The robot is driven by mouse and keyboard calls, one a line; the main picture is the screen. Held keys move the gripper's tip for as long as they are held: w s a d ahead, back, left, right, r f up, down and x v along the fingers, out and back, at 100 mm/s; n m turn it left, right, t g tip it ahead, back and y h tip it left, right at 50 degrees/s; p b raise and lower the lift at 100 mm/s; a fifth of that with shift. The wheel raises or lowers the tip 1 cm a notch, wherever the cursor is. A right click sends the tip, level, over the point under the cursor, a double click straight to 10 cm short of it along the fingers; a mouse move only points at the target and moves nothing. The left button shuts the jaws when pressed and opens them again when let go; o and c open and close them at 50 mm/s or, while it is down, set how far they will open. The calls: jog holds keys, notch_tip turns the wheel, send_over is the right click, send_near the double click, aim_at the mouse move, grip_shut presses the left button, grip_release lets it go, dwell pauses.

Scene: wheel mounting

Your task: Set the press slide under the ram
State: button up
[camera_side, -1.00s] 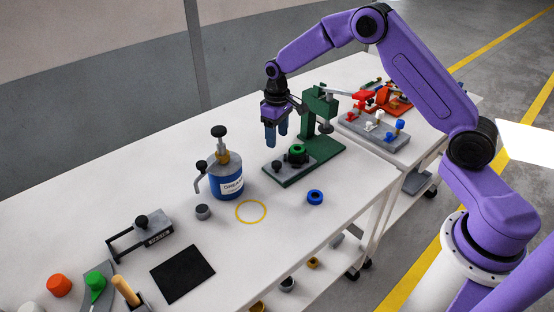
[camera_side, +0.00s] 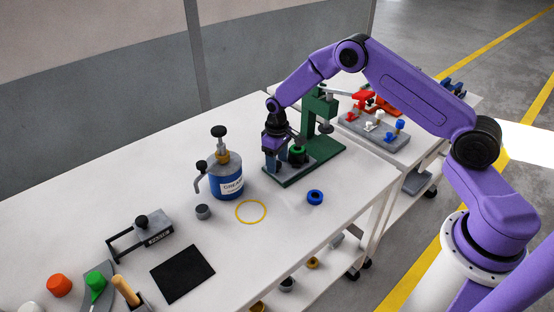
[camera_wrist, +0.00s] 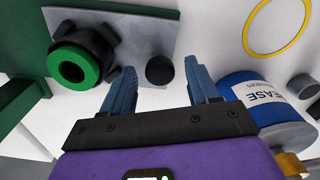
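The green press (camera_side: 318,110) stands at the right end of the near table with its ram (camera_side: 325,127) over its base. The grey press slide (camera_side: 300,168) lies on the front part of the base, out from under the ram. It carries a black holder with a green ring (camera_side: 297,151). In the wrist view the slide (camera_wrist: 145,35) shows its round black knob (camera_wrist: 160,70) and the green ring (camera_wrist: 72,66). My gripper (camera_wrist: 161,72) is open, pointing down, with its blue fingers on either side of the knob and gaps visible. In the side view my gripper (camera_side: 270,168) hides the knob.
A blue grease can (camera_side: 227,180) stands left of the press, close to my gripper. A blue ring (camera_side: 315,197) lies in front of the press. A yellow circle (camera_side: 251,211) marks bare table. A grey cup (camera_side: 203,212) stands left of it.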

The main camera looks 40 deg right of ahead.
grip_shut()
jog(key=d, duration=1.4)
jog(key=shift+d, duration=0.4)
jog(key=shift+o, duration=0.2)
grip_release()
jog(key=shift+d, duration=0.1)
jog(key=shift+a+r, duration=0.1)
jog(key=shift+a, duration=0.1)
notch_tip(320, 180, up, 17)
jog(key=shift+r, duration=0.15)
